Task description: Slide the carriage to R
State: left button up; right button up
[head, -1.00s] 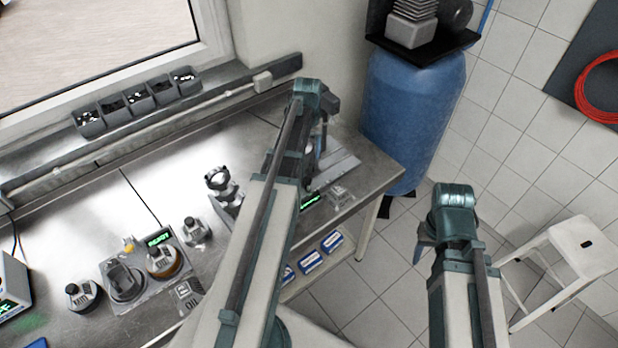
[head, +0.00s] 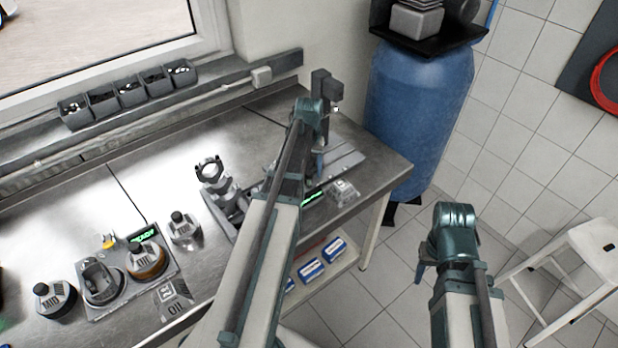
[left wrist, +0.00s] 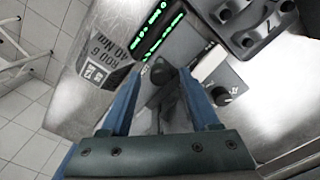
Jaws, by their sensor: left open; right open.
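A bench fixture with a grey slotted base plate (head: 345,160) and a dark upright column (head: 324,88) stands at the bench's right end. I cannot tell which part is the carriage; no R mark is readable. My left gripper (head: 319,164) is over this fixture, partly hidden by its own arm. In the left wrist view its blue fingers are open (left wrist: 160,82), with a dark knob (left wrist: 160,72) between the tips; contact is unclear. A green-lit display (left wrist: 158,28) and a dark block with holes (left wrist: 245,20) lie beyond. My right gripper (head: 420,273) is open and empty, over the floor.
A clamp stand (head: 212,175), grey pots (head: 184,228) and a small station (head: 103,283) stand left on the steel bench (head: 150,180). A blue tank (head: 415,110) is beyond the bench's right end. A white stool (head: 590,250) stands at right.

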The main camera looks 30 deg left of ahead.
pick_arm(q)
jog(key=shift+f, duration=0.25)
grip_shut()
dwell(1.4)
